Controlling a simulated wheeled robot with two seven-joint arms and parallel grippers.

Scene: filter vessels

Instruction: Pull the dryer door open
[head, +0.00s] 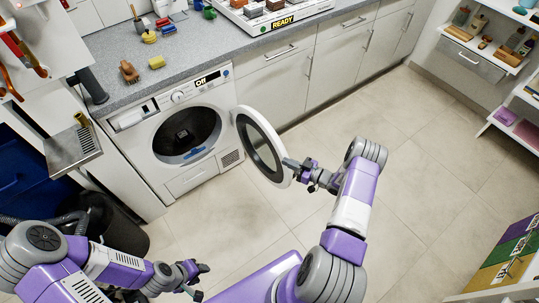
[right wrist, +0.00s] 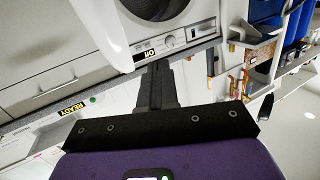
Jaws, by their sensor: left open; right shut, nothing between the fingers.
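The white dryer (head: 143,136) stands under the counter at left, its display reading "Off". Its round door (head: 241,124) is swung wide open to the right, standing out from the front. The dark drum opening (head: 186,131) is uncovered, with something blue at its lower edge. My right gripper (head: 302,170) is shut and empty beside the door's right rim; I cannot tell if it touches. In the right wrist view its dark fingers (right wrist: 156,84) are together, with part of the door (right wrist: 104,32) at upper left. My left gripper (head: 196,277) is open and empty, low and away from the dryer.
The grey counter (head: 215,57) holds a brush (head: 129,71), a yellow sponge (head: 157,62) and a tray marked "READY" (head: 283,22). A dark bin (head: 105,225) stands left of the dryer. Shelves (head: 490,45) are at far right. The tiled floor (head: 420,150) at right is clear.

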